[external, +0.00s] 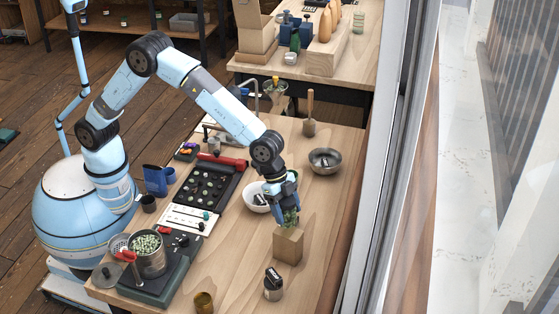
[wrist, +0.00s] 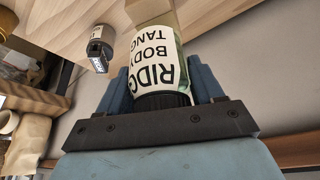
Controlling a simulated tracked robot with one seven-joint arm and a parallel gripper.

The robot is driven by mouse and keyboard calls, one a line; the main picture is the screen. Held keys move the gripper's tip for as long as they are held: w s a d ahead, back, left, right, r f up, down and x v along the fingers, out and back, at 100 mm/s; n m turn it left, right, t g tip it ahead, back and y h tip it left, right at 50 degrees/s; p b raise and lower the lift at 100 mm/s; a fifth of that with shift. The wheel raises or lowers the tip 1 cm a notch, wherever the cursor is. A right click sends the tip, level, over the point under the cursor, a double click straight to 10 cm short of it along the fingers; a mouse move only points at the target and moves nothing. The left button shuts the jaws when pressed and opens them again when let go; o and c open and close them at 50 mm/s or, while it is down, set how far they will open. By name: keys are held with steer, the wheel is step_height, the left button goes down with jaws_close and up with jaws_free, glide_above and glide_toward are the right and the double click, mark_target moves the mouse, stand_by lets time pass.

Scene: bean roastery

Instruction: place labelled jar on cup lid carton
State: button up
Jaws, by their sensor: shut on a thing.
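My gripper (external: 287,205) is shut on the labelled jar (external: 291,218), which has green contents. In the wrist view the jar (wrist: 156,58) sits between the two blue fingers of my gripper (wrist: 161,88); its white label reads RIDG, BODY, TANG, upside down, and its dark cap is toward my palm. The cup lid carton (external: 288,246), a plain tan box, stands on the bench directly below the jar. The carton (wrist: 149,10) shows partly behind the jar's far end in the wrist view. I cannot tell whether the jar's base touches the carton's top.
A container with a black top (external: 273,287) stands in front of the carton. A white bowl (external: 255,196) is close left of my gripper, and a metal bowl (external: 325,161) is behind it. A brown cup (external: 204,302) stands at the front edge. Bare bench lies right of the carton.

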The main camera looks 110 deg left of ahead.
mark_target(288, 219)
steer(key=shift+w+f, duration=0.3)
steer(key=shift+f, duration=1.55)
steer(key=o, duration=1.2)
